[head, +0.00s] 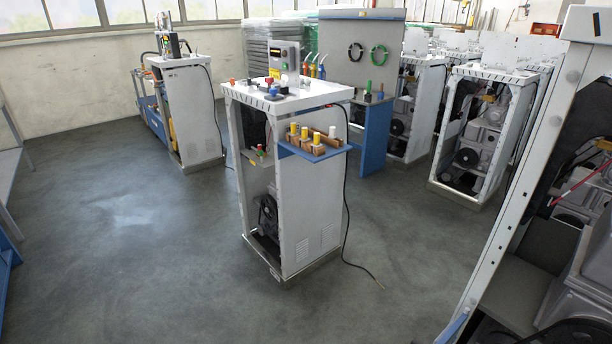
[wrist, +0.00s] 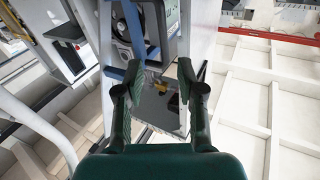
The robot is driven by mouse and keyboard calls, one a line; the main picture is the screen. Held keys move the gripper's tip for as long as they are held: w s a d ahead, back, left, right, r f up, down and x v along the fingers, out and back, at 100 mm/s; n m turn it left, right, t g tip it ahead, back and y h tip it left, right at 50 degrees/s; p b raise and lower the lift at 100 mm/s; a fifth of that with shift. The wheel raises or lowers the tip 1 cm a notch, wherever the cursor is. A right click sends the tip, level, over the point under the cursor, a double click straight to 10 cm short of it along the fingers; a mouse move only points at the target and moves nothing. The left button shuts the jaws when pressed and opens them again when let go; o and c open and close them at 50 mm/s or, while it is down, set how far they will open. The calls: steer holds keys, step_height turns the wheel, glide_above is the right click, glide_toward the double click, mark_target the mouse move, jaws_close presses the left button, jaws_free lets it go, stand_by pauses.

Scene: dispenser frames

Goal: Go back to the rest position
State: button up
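My gripper (wrist: 158,72) shows in the wrist view with its two dark green fingers spread apart. Nothing is held between them; a grey panel with a small yellow part shows beyond the gap. The head view does not show the gripper. A white dispenser frame (head: 315,205) stands upright in the middle of the head view. Its top (head: 310,97) carries small red, blue and black parts and a control box. A blue shelf (head: 335,152) on its side holds several brown blocks with yellow or white tops.
Another dispenser frame (head: 198,115) stands at the back left. Several more stand at the back right, and a large one (head: 530,150) fills the right edge. A black cable (head: 346,225) trails onto the floor. The grey floor (head: 130,240) is clear at left and front.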

steer(key=s+d+r+n+t+y, duration=0.2)
steer(key=s+d+n+t, duration=0.15)
steer(key=s+t, duration=0.35)
steer(key=s+d+r+n+t+y, duration=0.1)
steer(key=s+d+n+t+y, duration=0.2)
steer(key=s+t, duration=0.45)
steer(key=s+a+r+n+y, duration=0.2)
steer(key=s+r+n+y, duration=0.1)
steer(key=s, duration=0.5)
steer(key=s+a+r+n+g+y, duration=0.1)
steer(key=s+a+r+n+y, duration=0.2)
steer(key=s, duration=0.6)
steer(key=s+a+r+n+g+y, duration=0.1)
steer(key=s+a+r+n+y, duration=0.1)
steer(key=s+r+n+y, duration=0.3)
steer(key=s+r+y, duration=0.1)
steer(key=s+y, duration=0.1)
steer(key=s, duration=0.2)
steer(key=shift+a+r, duration=0.15)
steer(key=shift+r, duration=0.15)
steer(key=shift+s, duration=0.1)
